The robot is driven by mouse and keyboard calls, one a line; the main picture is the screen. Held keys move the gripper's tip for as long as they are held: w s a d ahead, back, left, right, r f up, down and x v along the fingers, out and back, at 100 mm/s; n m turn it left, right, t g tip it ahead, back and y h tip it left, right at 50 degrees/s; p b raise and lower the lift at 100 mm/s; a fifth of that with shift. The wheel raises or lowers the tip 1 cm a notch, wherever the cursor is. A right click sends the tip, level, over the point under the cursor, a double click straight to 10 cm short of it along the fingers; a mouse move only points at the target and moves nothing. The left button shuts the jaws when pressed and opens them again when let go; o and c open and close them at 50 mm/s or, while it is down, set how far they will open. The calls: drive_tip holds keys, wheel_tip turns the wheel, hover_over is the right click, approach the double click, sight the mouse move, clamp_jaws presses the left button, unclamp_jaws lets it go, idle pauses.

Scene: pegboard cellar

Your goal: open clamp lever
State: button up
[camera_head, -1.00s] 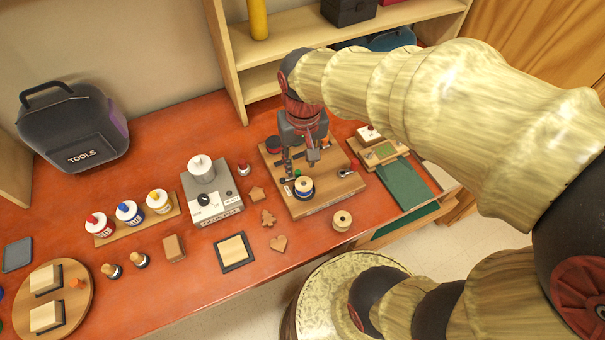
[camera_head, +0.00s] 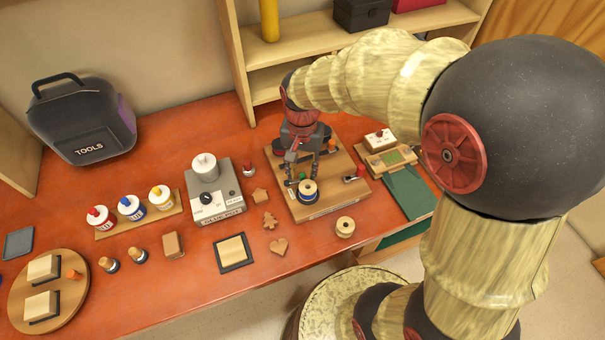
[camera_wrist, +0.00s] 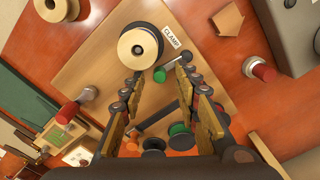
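The clamp board (camera_head: 325,200) is a wooden plate on the red bench, and it carries a "CLAMP" label in the wrist view (camera_wrist: 172,36). A lever with a red grip (camera_head: 354,177) and a metal pivot sits at the board's right side; it also shows at the left in the wrist view (camera_wrist: 70,112). A spool with dark blue winding (camera_head: 308,190) stands on the board's front part. My gripper (camera_head: 302,173) is over the board, left of the lever. Its fingers are apart and empty in the wrist view (camera_wrist: 160,72). My gripper hides part of the board's back.
A green knob (camera_wrist: 180,136) and an orange piece lie beyond the fingers. A glue pot unit (camera_head: 213,188) and a red-topped piece (camera_head: 248,168) stand left of the board. A loose spool (camera_head: 344,227) is in front. A switch box (camera_head: 380,140) is at right.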

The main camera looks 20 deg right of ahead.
drive_tip(key=shift+f, duration=0.75)
drive_tip(key=c, duration=0.3)
clamp_jaws()
